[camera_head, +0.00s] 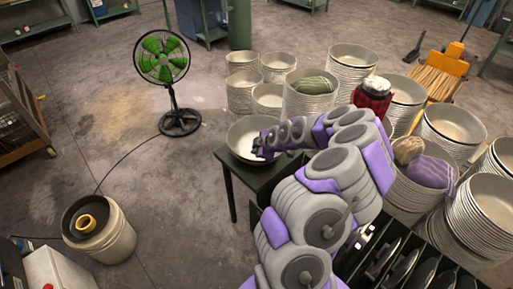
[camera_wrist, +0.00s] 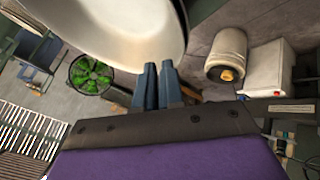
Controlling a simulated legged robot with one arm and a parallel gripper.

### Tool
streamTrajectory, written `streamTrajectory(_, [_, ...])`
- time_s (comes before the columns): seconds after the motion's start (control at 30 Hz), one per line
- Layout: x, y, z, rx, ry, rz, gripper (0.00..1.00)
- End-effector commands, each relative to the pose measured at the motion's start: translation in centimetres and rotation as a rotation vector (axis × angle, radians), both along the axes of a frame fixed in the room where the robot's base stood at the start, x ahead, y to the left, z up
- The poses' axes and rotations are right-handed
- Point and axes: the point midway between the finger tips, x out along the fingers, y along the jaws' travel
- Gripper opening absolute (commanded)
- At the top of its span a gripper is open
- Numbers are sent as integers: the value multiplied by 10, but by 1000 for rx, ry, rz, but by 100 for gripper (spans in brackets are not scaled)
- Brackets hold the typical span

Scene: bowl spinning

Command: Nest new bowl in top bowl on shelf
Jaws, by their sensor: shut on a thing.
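A wide off-white bowl (camera_head: 240,133) is at the far end of my arm in the head view, over the corner of a small dark green table (camera_head: 230,168). My gripper (camera_head: 260,149) is at the bowl's near right rim and shut on it. In the wrist view the bowl (camera_wrist: 120,35) fills the upper middle, with its pale inside showing. My gripper's two blue fingers (camera_wrist: 157,68) meet its lower rim there. I cannot tell whether the bowl touches the table or another bowl. No separate bowl shows beneath it; my arm hides much of the table.
Several tall bowl stacks (camera_head: 311,103) stand behind and right of the table. A red jar-like object (camera_head: 371,98) stands among them. A green-bladed fan (camera_head: 163,58) and a round bin (camera_head: 99,232) stand on the left. The floor between them is mostly clear.

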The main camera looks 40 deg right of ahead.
Motion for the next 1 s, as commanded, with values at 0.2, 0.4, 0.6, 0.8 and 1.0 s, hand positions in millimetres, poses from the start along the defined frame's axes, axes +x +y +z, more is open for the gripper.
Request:
streamTrajectory(0.2, [2,-1,1,-2,-2,-1,0])
streamTrajectory(0.4, [7,-3,3,-4,-3,-2,0])
streamTrajectory(0.6, [11,-3,4,-2,-2,1,0])
streamTrajectory(0.8, [15,-4,6,-1,-1,0,0])
streamTrajectory(1.0, [17,-5,7,-2,-1,-1,0])
